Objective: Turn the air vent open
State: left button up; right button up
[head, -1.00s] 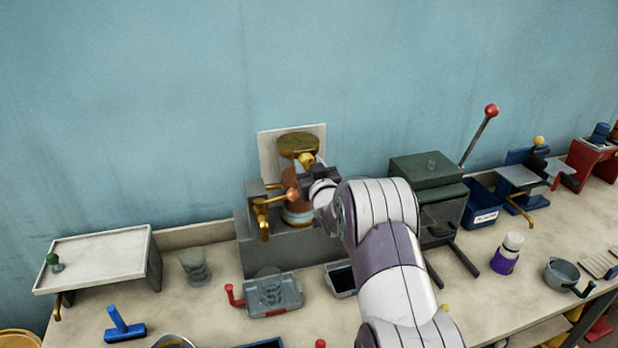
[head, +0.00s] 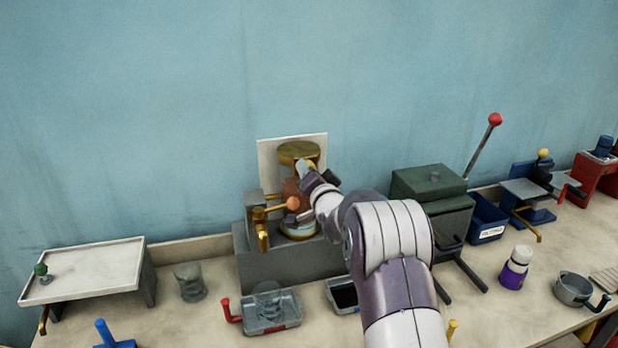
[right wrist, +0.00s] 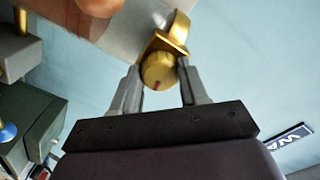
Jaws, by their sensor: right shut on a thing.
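The air vent looks to be the small brass knob (right wrist: 158,72) with a red mark, on a brass bracket at the top of the oil vessel. In the right wrist view it sits between the two grey fingers of my right gripper (right wrist: 159,80), which is shut on it. In the head view my right gripper (head: 308,174) is at the vessel just below its brass lid (head: 298,150) and hides most of the knob. A brass tap (head: 263,238) with a ball-ended lever (head: 291,203) is at the vessel's lower left. My left gripper is not in view.
A white-topped stand (head: 85,270) and a glass (head: 189,283) are at the left. A clear tray with a red handle (head: 268,312) is in front of the vessel. A green press (head: 430,182) with a red-balled lever stands to the right, close to my arm.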

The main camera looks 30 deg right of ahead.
jog(key=shift+r+m, duration=0.1)
jog(key=shift+m, duration=0.8)
jog(key=shift+d, duration=0.1)
jog(key=o, duration=1)
jog(key=shift+s, duration=0.1)
jog(key=shift+o, duration=0.3)
jog(key=shift+s+d, duration=0.1)
jog(key=shift+s, duration=0.15)
jog(key=b+v, duration=0.4)
jog(key=v, duration=0.8)
jog(key=shift+s+b, duration=0.3)
jog(key=shift+s, duration=0.05)
jog(key=shift+r, duration=0.1)
